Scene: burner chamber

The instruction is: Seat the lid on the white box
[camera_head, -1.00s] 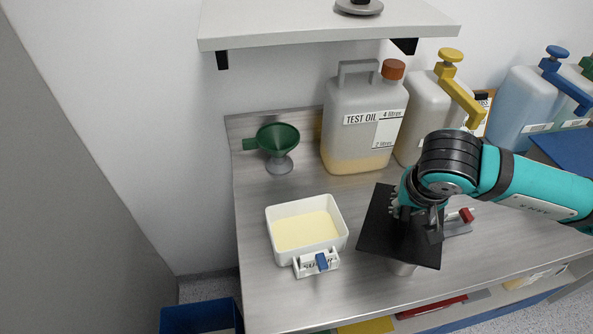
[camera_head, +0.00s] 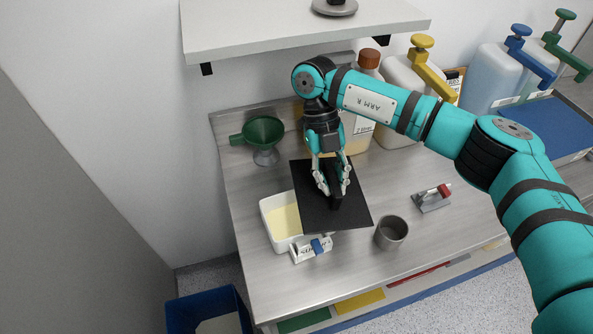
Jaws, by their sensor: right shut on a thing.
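The white box (camera_head: 269,238) stands on the steel bench with pale yellow contents. A small white holder with a blue part (camera_head: 313,248) is at its front. The black flat lid (camera_head: 306,200) hangs from my right gripper (camera_head: 335,194), which is shut on the lid's upright black handle. The lid overlaps the right part of the box in the picture and extends past it to the right. The box's left part shows uncovered. I cannot tell whether the lid touches the rim. My left gripper is not in view.
A metal cup (camera_head: 391,233) stands right of the lid. A red-and-grey tool (camera_head: 432,198) lies farther right. A green funnel (camera_head: 263,138) and the oil canister (camera_head: 369,88) are behind. A shelf (camera_head: 300,32) overhangs the back. A blue bin (camera_head: 208,312) sits below left.

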